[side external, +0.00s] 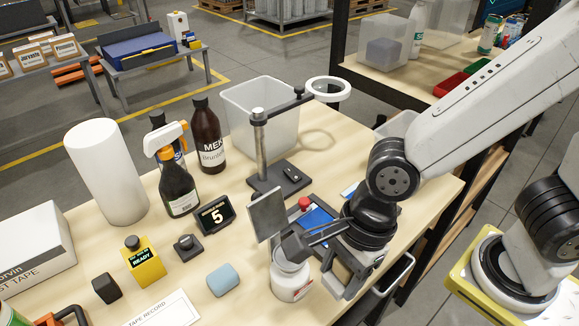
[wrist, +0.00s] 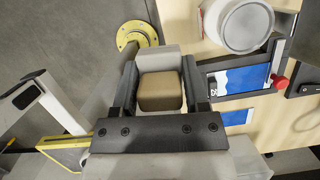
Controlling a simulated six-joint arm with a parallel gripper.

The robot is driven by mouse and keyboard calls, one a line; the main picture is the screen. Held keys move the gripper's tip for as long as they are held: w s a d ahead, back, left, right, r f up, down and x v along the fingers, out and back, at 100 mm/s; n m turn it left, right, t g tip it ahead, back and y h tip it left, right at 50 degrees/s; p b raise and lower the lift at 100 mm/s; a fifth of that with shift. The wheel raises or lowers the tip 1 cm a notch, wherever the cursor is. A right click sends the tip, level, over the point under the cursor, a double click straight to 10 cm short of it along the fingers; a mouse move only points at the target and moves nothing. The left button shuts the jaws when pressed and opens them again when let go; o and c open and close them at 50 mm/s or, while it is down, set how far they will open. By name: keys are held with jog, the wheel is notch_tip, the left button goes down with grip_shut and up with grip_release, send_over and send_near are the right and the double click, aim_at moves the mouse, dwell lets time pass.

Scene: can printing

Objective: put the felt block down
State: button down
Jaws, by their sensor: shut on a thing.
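The felt block, a tan piece with rounded edges, is between the two fingers of my gripper in the wrist view (wrist: 161,91). My gripper (side external: 335,272) is shut on it. In the side external view the gripper is low at the front edge of the table, right of a white jar (side external: 292,284), and its fingers and wrist hide most of the block. A pale grey surface shows just past the block in the wrist view. I cannot tell whether the block touches anything below.
A blue printing plate (wrist: 238,80) with a red knob (wrist: 281,82) lies beside the gripper. A tilted grey panel (side external: 267,214) and a magnifier stand (side external: 259,150) rise behind the jar. A light blue block (side external: 223,280) lies left on the wooden table, with some bare wood around it.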

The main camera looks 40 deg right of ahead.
jog(key=w+d+r+m+t+h, duration=0.1)
jog(key=w+d+r+m+t, duration=0.15)
jog(key=w+d+m, duration=0.95)
jog(key=w+d+r+m+h, duration=0.1)
jog(key=w+d+m, duration=0.15)
jog(key=d, duration=1.15)
jog(key=w+d+r+m+h, duration=0.1)
jog(key=w+d+r+m, duration=0.15)
jog(key=d, duration=1.25)
jog(key=shift+n, duration=0.4)
jog(key=s+x, duration=0.1)
jog(key=x, duration=0.3)
jog(key=s+x, duration=0.1)
jog(key=x, duration=0.4)
jog(key=s+f+x, duration=0.1)
jog(key=x, duration=0.4)
jog(key=shift+s+a+f, duration=0.1)
jog(key=shift+s, duration=0.05)
jog(key=shift+f, duration=0.1)
jog(key=shift+f, duration=1.85)
jog(key=shift+f, duration=0.1)
